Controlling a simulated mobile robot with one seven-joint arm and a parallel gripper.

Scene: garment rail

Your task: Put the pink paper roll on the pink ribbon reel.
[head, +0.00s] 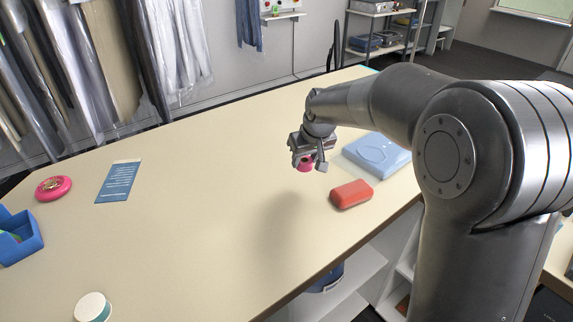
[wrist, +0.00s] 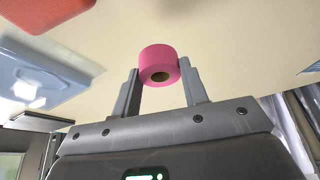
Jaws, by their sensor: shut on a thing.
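My gripper (wrist: 158,82) is shut on the pink paper roll (wrist: 158,60), which sits between its two fingertips in the wrist view. In the head view my gripper (head: 308,160) holds the roll (head: 305,167) above the counter, right of the middle, and partly covers it. The pink ribbon reel (head: 53,188) lies flat on the counter at the far left in the head view, well apart from my gripper. It is a round pink disc with a gold-coloured middle.
A red case (head: 351,194) and a light blue box (head: 376,154) lie right of my gripper. A blue card (head: 119,181) lies beside the reel. A blue bin (head: 18,236) and a white-lidded tub (head: 93,308) stand at the left. The counter's (head: 200,220) middle is clear. Bagged garments hang behind.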

